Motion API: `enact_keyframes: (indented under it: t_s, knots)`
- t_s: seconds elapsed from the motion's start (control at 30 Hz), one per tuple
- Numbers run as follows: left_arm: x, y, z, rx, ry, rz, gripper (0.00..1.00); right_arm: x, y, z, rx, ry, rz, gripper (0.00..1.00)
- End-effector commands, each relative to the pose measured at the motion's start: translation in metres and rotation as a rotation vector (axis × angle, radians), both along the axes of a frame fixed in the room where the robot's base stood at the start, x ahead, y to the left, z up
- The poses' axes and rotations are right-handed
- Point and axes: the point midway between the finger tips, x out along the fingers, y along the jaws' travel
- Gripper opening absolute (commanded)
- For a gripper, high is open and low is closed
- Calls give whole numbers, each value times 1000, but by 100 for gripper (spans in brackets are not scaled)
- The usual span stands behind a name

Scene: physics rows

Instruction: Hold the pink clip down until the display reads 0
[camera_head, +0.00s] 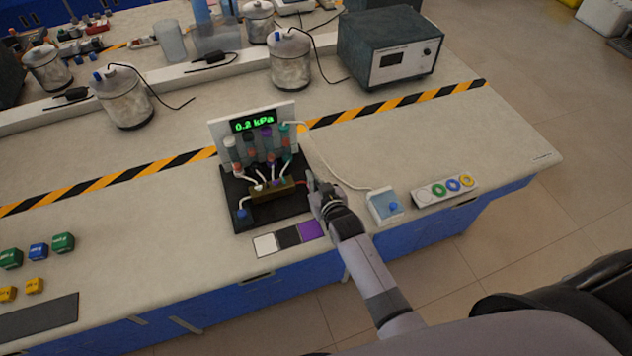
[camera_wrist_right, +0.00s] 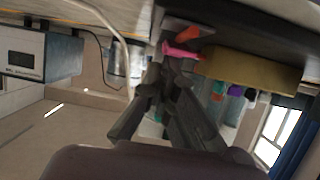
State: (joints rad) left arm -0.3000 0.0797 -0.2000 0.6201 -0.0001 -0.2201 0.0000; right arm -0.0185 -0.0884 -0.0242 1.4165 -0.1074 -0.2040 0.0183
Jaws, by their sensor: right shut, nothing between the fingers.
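The display (camera_head: 253,123) on the small rig reads 0.2 kPa in green. The pink clip (camera_wrist_right: 181,52) shows in the wrist view, just beyond my right fingertips and beside the brass-coloured block (camera_wrist_right: 255,72). In the head view the clip is too small or hidden to make out. My right gripper (camera_head: 314,184) is at the right side of the rig; it also shows in the wrist view (camera_wrist_right: 165,70). Its fingers are shut with nothing between them. The tips are very close to the clip; I cannot tell whether they touch it. My left gripper is not in view.
The rig stands on a black base (camera_head: 236,195) with several tubes and capped vials. A blue-and-white box (camera_head: 385,206) and a strip with coloured rings (camera_head: 443,190) lie right of my arm. Colour swatches (camera_head: 289,237) lie in front.

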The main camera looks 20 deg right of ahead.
Motion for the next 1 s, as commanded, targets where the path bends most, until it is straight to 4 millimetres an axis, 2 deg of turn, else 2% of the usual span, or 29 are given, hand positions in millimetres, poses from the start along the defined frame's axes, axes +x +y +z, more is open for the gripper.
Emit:
enact_keyframes:
  t_s: [0.27, 0.7, 1.0]
  knots:
    - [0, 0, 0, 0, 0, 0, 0, 0, 0, -1, 0, 2, 0, 0]
    - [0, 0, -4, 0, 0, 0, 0, 16, 1, 1, 0, 2, 0, 0]
    - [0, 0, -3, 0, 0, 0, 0, 16, 0, 3, 0, 0, 0, 0]
